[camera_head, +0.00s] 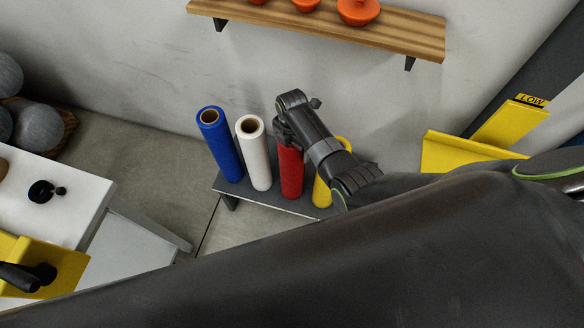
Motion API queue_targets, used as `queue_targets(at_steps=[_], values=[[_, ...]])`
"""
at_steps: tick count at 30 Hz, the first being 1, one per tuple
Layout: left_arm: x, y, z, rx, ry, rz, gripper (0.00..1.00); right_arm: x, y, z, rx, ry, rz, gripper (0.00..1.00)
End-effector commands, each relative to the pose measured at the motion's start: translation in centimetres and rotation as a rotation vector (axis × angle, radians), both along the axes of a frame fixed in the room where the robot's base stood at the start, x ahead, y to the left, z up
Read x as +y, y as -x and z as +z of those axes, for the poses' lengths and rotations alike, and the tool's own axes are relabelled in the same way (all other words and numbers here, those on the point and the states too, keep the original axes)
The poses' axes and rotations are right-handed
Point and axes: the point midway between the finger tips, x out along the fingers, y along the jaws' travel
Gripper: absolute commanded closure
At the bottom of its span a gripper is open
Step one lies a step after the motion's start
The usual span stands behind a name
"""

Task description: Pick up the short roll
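Several upright rolls stand in a row on a low dark bench (283,205): a blue roll (224,150), a white roll (256,160), a red roll (291,175) and a yellow roll (321,193). My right gripper (284,132) is over the top of the red roll and hides its upper end. My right wrist hides much of the yellow roll. I cannot tell which roll is the short one, or whether the gripper touches the red roll. The gripper's fingers are not clear. My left gripper is not in view.
A wooden wall shelf (330,28) with orange pots (358,10) hangs above the rolls. A white table (60,205) stands at the left, grey balls (40,124) behind it. Yellow panels (455,153) stand at the right. The floor left of the bench is clear.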

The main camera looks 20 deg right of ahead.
Motion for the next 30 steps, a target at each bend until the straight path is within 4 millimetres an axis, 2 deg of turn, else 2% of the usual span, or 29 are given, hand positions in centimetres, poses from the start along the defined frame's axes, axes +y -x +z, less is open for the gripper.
queue_targets(at_steps=[9,10,30], values=[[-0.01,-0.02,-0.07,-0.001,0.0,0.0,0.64,-0.02,-0.04,-0.43,-0.002,0.0,-0.001,0.0],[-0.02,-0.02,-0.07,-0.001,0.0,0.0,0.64,-0.02,-0.04,-0.43,-0.002,0.0,-0.001,0.03],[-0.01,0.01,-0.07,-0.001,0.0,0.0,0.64,-0.03,-0.04,-0.41,-0.001,0.0,-0.001,0.9]])
